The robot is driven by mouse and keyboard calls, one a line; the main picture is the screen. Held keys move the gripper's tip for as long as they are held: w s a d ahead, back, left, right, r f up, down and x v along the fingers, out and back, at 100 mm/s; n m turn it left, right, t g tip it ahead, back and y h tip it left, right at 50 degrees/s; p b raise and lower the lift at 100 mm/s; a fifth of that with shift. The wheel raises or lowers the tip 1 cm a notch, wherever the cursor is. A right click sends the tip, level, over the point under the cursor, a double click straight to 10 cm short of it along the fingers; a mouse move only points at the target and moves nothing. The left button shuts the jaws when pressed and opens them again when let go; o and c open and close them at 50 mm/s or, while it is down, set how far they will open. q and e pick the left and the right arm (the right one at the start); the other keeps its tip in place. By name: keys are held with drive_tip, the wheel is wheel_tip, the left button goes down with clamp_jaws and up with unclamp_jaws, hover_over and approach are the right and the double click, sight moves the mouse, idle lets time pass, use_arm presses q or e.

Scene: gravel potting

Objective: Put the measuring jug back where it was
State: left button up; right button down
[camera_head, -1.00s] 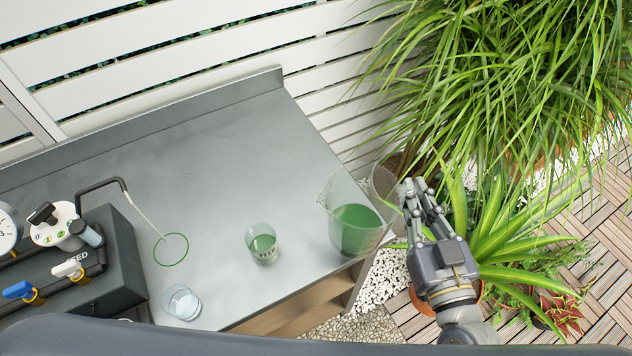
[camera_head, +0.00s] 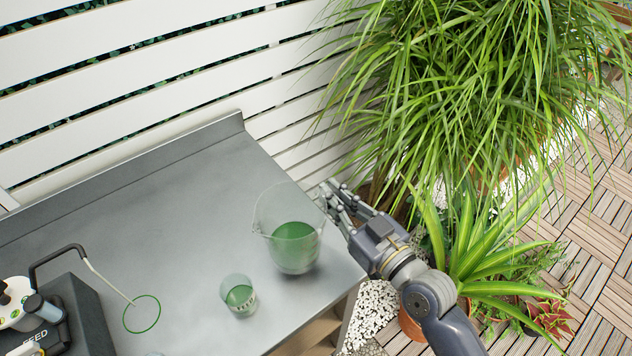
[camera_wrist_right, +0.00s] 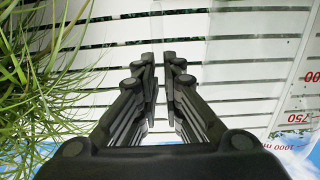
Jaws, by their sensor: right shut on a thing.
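The measuring jug (camera_head: 294,246) is large and clear, with green liquid in its lower part. It appears about upright over the right part of the grey table (camera_head: 150,210); I cannot tell whether its base touches the top. My right gripper (camera_head: 331,192) is shut on the jug's right side, near the rim; the exact contact is hard to see. In the right wrist view the fingers (camera_wrist_right: 164,60) lie close together, and the jug's clear wall with red scale marks (camera_wrist_right: 300,118) shows at the right. My left gripper is not in view.
A small cup (camera_head: 239,296) with green liquid stands left of the jug. A green ring (camera_head: 141,314) lies under a thin spout, beside a dark feed unit (camera_head: 75,318). A slatted white fence runs behind. Potted plants (camera_head: 470,240) crowd the right side. The table's back left is clear.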

drive_tip(key=w+a+f, duration=0.2)
drive_tip(key=w+f, duration=0.2)
drive_tip(key=w, duration=0.4)
drive_tip(key=shift+f, duration=0.15)
drive_tip(key=shift+f, duration=0.15)
drive_tip(key=c, duration=1.7)
unclamp_jaws()
